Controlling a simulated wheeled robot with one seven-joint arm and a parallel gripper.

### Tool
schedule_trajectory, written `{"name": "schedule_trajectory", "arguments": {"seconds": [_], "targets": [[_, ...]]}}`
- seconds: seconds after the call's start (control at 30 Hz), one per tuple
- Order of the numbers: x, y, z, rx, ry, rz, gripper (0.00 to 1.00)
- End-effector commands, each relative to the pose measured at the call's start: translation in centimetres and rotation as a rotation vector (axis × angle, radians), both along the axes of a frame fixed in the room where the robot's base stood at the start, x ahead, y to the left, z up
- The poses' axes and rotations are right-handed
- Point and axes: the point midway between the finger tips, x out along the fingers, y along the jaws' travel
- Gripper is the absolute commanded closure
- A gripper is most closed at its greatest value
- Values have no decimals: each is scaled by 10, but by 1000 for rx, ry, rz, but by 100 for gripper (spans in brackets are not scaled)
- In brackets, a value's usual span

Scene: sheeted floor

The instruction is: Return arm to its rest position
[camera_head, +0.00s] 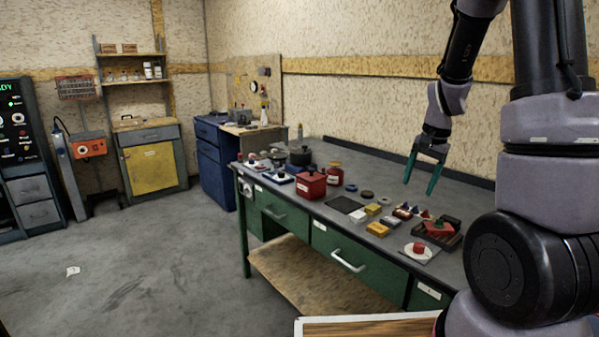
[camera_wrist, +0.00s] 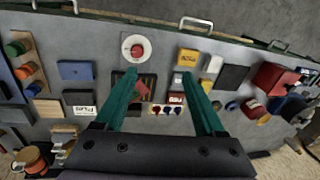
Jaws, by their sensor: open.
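My gripper (camera_head: 420,185) hangs above the right part of the workbench (camera_head: 470,200), its two green fingers pointing down and spread apart. In the wrist view my gripper (camera_wrist: 164,76) is open, with nothing held between the fingers. Below it are a dark tray (camera_wrist: 148,88) with a red piece in it and a white plate (camera_wrist: 125,47) with a red item on it. The fingers appear apart from the objects on the bench.
The bench holds a red box (camera_head: 311,185), a red canister (camera_head: 334,174), a black pot (camera_head: 300,156) and yellow blocks (camera_head: 377,229). A wooden-topped surface (camera_head: 365,328) is at the bottom front. The floor (camera_head: 150,260) to the left is mostly clear.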

Motion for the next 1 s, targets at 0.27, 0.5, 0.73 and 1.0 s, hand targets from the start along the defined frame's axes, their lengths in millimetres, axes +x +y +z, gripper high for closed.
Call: {"name": "schedule_trajectory", "arguments": {"seconds": [0.27, 0.5, 0.73, 1.0], "targets": [[-49, 43, 111, 38, -201, 152, 29], [-111, 70, 178, 8, -361, 284, 29], [-166, 87, 210, -53, -478, 380, 29], [-187, 92, 217, -85, -519, 413, 29]]}}
